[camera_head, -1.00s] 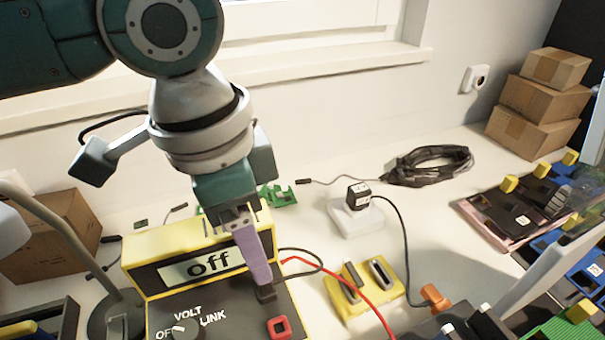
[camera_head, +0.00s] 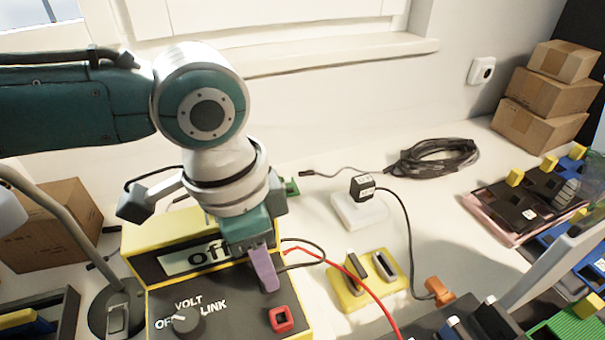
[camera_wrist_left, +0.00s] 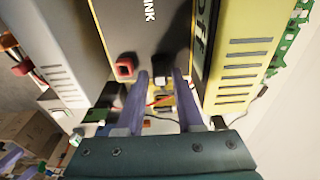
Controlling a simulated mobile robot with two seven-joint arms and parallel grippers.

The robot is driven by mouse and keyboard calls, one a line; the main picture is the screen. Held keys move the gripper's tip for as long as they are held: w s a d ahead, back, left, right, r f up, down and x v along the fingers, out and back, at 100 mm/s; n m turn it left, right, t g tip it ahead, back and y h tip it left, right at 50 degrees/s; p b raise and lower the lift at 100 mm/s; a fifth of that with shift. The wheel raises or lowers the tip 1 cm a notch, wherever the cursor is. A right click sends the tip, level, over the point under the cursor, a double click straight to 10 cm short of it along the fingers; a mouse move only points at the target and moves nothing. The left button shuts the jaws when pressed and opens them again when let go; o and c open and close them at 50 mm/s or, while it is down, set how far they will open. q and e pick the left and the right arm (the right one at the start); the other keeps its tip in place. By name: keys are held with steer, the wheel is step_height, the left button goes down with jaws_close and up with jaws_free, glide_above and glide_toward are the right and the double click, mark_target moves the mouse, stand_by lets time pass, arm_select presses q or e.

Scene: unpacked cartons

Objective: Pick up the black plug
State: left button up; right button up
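A black plug (camera_wrist_left: 156,72) sits in the front panel of the yellow and black meter (camera_head: 165,300), next to a red square socket (camera_head: 281,319). The red socket also shows in the left wrist view (camera_wrist_left: 125,68). My left gripper (camera_head: 268,285) points down over the panel; its purple fingers hide the plug in the head view. In the left wrist view the fingers (camera_wrist_left: 160,75) are apart, with the plug between or just beyond their tips; contact cannot be told. A black adapter (camera_head: 363,187) with a cable stands on a white block (camera_head: 357,212). My right gripper is not in view.
A yellow holder (camera_head: 350,299) and a red cable (camera_head: 350,270) lie right of the meter. A lamp (camera_head: 70,230) stands left of it. A coiled black cable (camera_head: 435,158) lies farther back. Cartons (camera_head: 540,95) are stacked at the back right.

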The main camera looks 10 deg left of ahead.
arm_select(q)
jaws_close()
stand_by(1.0)
